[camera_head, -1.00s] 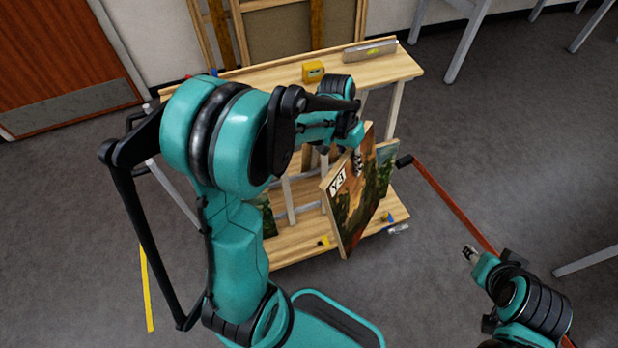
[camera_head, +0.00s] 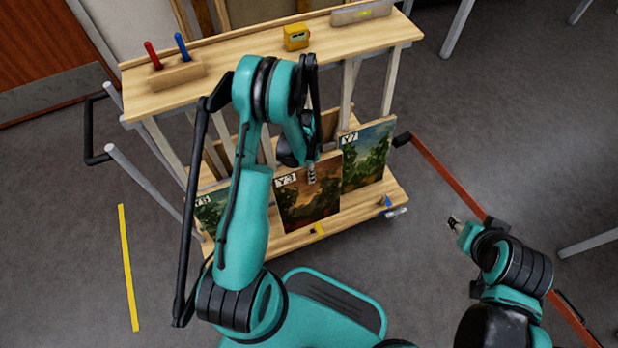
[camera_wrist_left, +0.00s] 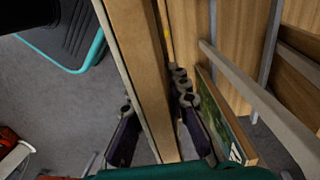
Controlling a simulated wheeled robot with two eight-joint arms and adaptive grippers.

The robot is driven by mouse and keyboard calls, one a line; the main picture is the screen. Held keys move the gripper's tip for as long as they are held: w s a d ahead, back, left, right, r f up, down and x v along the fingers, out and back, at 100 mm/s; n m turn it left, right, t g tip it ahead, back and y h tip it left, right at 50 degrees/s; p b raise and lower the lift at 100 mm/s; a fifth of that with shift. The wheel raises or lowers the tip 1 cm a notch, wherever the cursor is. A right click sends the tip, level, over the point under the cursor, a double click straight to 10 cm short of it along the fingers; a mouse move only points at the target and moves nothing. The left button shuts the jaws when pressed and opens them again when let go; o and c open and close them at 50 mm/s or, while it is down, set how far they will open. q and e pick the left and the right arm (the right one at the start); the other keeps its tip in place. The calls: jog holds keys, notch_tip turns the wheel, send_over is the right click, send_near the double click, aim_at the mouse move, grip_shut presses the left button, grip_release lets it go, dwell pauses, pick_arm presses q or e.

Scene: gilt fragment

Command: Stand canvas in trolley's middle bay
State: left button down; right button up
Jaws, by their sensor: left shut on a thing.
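The canvas labelled Y3 (camera_head: 305,205), a brown and orange landscape, stands nearly upright at the front of the wooden trolley (camera_head: 345,218), in the middle between two other canvases. My left gripper (camera_head: 311,172) is shut on its upper right part. In the left wrist view the canvas (camera_wrist_left: 140,60) shows edge-on between the fingers of the left gripper (camera_wrist_left: 155,105). I cannot tell whether its bottom edge touches the lower shelf. My right gripper (camera_head: 454,222) hangs away from the trolley at the right, and its fingers are too small to read.
Canvas Y7 (camera_head: 368,155) stands in the right bay and canvas Y5 (camera_head: 211,208) in the left, partly behind my arm. The top shelf holds a yellow box (camera_head: 296,37), a grey level (camera_head: 361,12) and a pen block (camera_head: 177,75). A red bar (camera_head: 450,178) crosses the right.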

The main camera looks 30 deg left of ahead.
pick_arm(q)
jog(key=shift+a+f, duration=0.1)
jog(key=shift+f, duration=0.2)
jog(key=w+a+f+b, duration=0.1)
jog(key=w+a+f, duration=0.5)
jog(key=a+f, duration=0.1)
jog(key=shift+w+a, duration=0.2)
jog(key=shift+a, duration=0.1)
dwell(0.4)
jog(key=shift+f, duration=0.15)
jog(key=c, duration=1.4)
grip_release()
jog(key=shift+o, duration=0.2)
jog(key=shift+a, duration=0.1)
notch_tip(320, 180, up, 13)
jog(key=shift+w+a, duration=0.35)
jog(key=shift+a, duration=0.05)
jog(key=shift+d+f, duration=0.15)
jog(key=shift+f, duration=0.05)
